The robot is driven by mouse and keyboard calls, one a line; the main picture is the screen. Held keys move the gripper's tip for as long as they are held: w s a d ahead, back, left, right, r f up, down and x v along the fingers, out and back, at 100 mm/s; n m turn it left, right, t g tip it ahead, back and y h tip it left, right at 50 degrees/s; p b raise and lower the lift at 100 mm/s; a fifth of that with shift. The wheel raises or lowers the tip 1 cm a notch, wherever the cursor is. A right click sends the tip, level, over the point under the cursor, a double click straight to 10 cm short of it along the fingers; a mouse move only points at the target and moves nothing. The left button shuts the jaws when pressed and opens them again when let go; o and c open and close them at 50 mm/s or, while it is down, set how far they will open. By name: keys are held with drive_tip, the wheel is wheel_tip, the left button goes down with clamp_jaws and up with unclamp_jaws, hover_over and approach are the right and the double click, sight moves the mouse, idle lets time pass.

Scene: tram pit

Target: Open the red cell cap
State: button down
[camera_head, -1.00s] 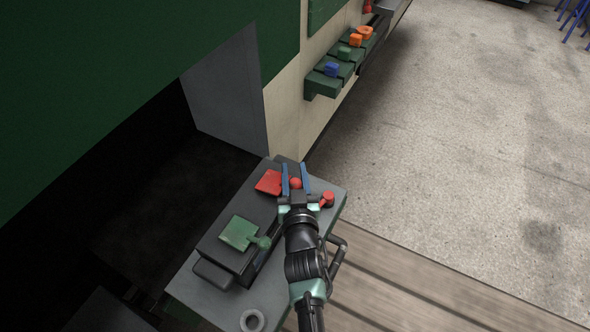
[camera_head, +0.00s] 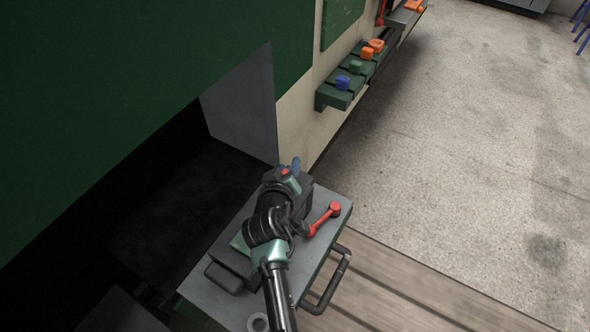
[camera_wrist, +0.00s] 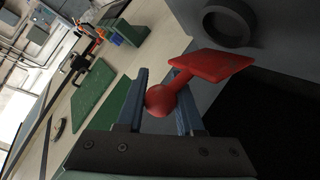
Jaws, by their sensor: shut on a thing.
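The red cell cap is a flat red plate with an arm and a ball knob. In the wrist view the red cell cap (camera_wrist: 212,65) has its plate beyond my fingers, seen at a shallow angle. Its ball knob (camera_wrist: 161,100) sits between the two blue fingers of my gripper (camera_wrist: 161,82), which is shut on it. In the head view my gripper (camera_head: 290,168) is over the far end of the battery-like box, and my wrist hides most of the cap; only a bit of red shows. Whether the plate is raised cannot be told for sure.
A red lever (camera_head: 322,220) stands on the grey bench top (camera_head: 320,262), right of my wrist. A green cap (camera_head: 239,243) is partly hidden by my arm. A green shelf (camera_head: 333,97) with blue, green and orange pieces is on the wall.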

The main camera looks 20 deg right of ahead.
drive_tip(key=shift+w+a+r+n+g+h, duration=0.2)
drive_tip(key=shift+w+a+n+g+h, duration=0.1)
drive_tip(key=shift+w+a+n+g, duration=0.3)
drive_tip(key=shift+w+a+r+n+g+h, duration=0.15)
drive_tip(key=shift+w+a+n+g+h, duration=0.2)
drive_tip(key=shift+w+n+g, duration=0.25)
drive_tip(key=c, duration=0.5)
unclamp_jaws()
drive_tip(key=shift+w, duration=0.1)
drive_tip(key=shift+c, duration=0.2)
drive_tip(key=p+v, duration=0.1)
drive_tip(key=v, duration=1.2)
